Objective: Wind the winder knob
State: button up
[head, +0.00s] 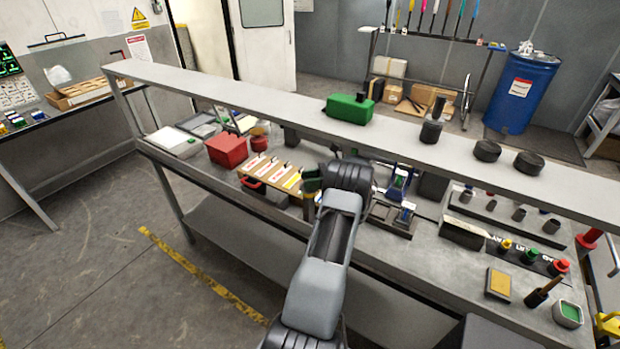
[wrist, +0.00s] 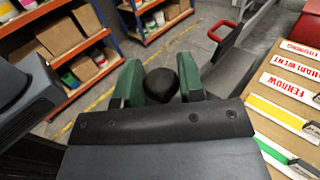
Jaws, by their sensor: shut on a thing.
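The winder knob (wrist: 161,86) is a round black knob in the wrist view, between the two green finger pads of my gripper (wrist: 161,80). The fingers are shut on it, one pad at each side. In the head view my gripper (head: 311,184) is over the workbench, at the right end of a wooden board with label strips. The knob cannot be made out in the head view, and what it is mounted on is hidden.
The labelled board (head: 268,171) lies beside my gripper, with a red box (head: 227,150) farther left. A long grey shelf (head: 262,101) runs above the bench, carrying a green box (head: 349,109). Small fixtures stand right of my arm. The floor at left is clear.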

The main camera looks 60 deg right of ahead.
jog(key=shift+w+r, duration=0.1)
jog(key=o, duration=0.7)
jog(key=shift+w+a, duration=0.1)
jog(key=shift+o, duration=0.8)
jog(key=shift+f+b, duration=0.25)
jog(key=shift+b, duration=0.3)
